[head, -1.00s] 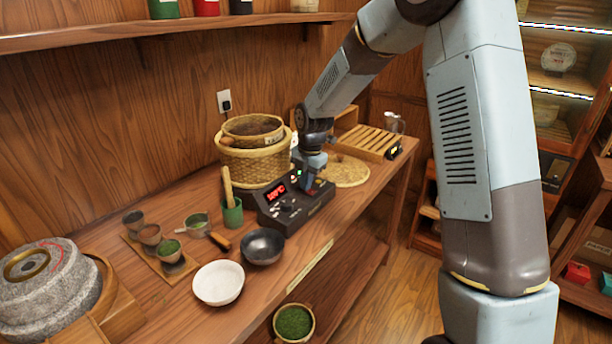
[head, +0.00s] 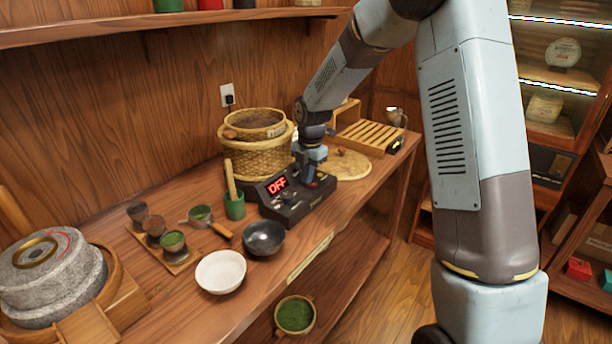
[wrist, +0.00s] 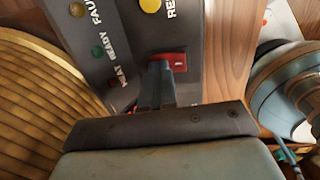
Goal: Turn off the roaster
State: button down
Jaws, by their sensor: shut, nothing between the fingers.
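In the wrist view the dark panel (wrist: 122,35) shows a red switch (wrist: 180,62), a yellow button (wrist: 150,5) and small lamps beside the labels HEAT, READY and FAULT. The green lamp by READY looks dull. My gripper (wrist: 162,68) is shut and empty, with its fingertips at the left side of the red switch; I cannot tell if they touch it. In the head view my gripper (head: 308,180) is over the box's right end.
A woven basket (head: 256,150) stands right behind the box. A green cup (head: 235,207) with a wooden tool, a black bowl (head: 264,238) and a white bowl (head: 220,271) stand to its left.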

aim_at(314, 186)
jog(key=shift+s+d+f, duration=0.2)
jog(key=shift+s+d, duration=0.4)
jog(key=shift+s, duration=0.15)
jog(key=shift+r, duration=0.1)
jog(key=shift+w+r, duration=0.1)
jog(key=shift+r, duration=0.1)
notch_tip(314, 186, up, 14)
jog(key=shift+s+d+f, duration=0.2)
jog(key=shift+s+d, duration=0.1)
